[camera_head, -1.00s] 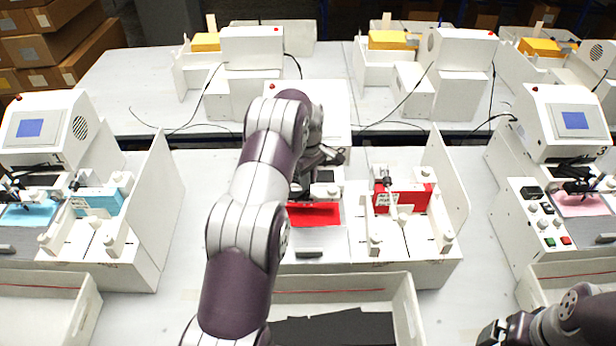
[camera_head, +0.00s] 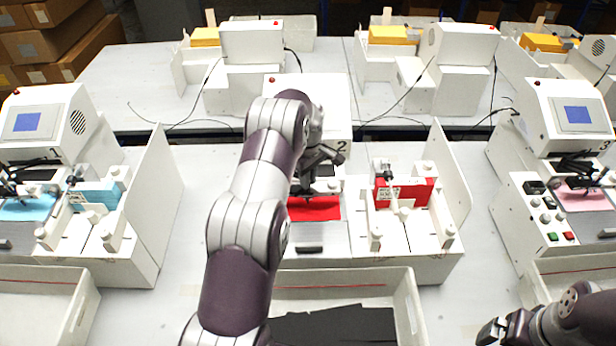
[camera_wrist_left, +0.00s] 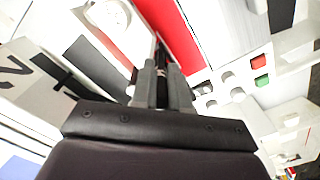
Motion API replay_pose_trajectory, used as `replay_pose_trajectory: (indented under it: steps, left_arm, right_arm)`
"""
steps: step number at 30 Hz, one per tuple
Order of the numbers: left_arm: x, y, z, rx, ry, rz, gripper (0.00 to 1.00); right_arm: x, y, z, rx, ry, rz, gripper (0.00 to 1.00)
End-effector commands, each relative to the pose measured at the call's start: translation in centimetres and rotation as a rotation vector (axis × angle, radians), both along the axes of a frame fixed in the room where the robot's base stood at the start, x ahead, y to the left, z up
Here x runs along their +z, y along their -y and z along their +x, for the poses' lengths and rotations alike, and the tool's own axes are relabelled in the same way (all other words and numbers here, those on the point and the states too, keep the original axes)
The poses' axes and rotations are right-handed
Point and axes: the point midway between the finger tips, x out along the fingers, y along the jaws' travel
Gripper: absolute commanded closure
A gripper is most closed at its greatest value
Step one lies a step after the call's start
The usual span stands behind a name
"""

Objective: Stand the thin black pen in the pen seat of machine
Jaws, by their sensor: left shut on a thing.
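My left gripper (camera_head: 306,186) is over the plotting bed of the middle machine (camera_head: 338,222), which is marked 2. In the left wrist view its fingers (camera_wrist_left: 160,88) are shut on a thin black pen (camera_wrist_left: 159,56). The pen points away from the wrist, beside a red sheet (camera_wrist_left: 172,32). The red sheet also shows on the bed in the head view (camera_head: 316,209). My gripper and arm hide the pen seat, so I cannot tell whether the pen touches it. My right gripper (camera_head: 490,331) is at the bottom right, away from the machines; its jaw gap is unclear.
A holder with red cards (camera_head: 404,193) stands right of the bed, beside a tall white side panel (camera_head: 451,185). A white bin with black sheets (camera_head: 335,326) is in front. Machines with blue (camera_head: 28,209) and pink (camera_head: 583,204) sheets stand on either side.

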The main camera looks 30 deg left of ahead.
Motion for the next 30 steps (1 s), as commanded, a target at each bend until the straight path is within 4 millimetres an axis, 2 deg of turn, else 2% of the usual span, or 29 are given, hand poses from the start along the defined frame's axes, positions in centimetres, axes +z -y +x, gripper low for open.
replay_pose_trajectory:
  steps: [6,7,9,10,20,23,24,26,27,30]
  left_arm:
    - [-0.6,0.0,0.0,0.0,0.0,0.0,1.0]
    - [-0.6,0.0,0.0,0.0,0.0,0.0,0.82]
    - [-0.5,0.0,0.0,0.0,0.0,0.0,0.59]
    - [-0.5,0.0,0.0,0.0,0.0,0.0,0.55]
    - [-0.2,0.0,0.1,0.0,0.001,0.001,0.55]
    - [1.4,0.0,0.1,0.0,0.005,0.002,0.55]
    - [3.5,0.0,0.1,0.0,0.003,0.001,0.55]
    - [5.8,0.0,0.0,0.0,0.001,0.001,0.55]
    - [7.4,0.0,0.0,0.0,0.0,0.0,0.55]
    - [9.8,0.0,0.0,0.0,-0.001,0.0,0.55]
  right_arm:
    - [-0.5,0.0,0.0,0.0,0.0,0.0,0.0]
    - [-0.4,0.0,0.0,0.0,0.0,0.0,0.0]
    - [-0.4,0.0,0.0,0.0,0.0,0.0,0.0]
    - [-0.4,0.0,0.0,0.0,0.0,0.0,0.0]
    - [-0.8,0.0,0.0,0.0,0.0,0.0,0.0]
    - [-2.0,0.0,0.0,0.0,0.0,0.0,0.0]
    - [-0.6,0.0,0.0,0.0,-0.002,0.0,0.0]
    - [1.2,0.0,0.0,0.0,0.0,0.0,0.0]
    - [2.7,0.0,0.0,0.0,0.001,0.0,0.0]
    - [5.1,0.0,0.0,0.0,0.001,0.0,0.0]
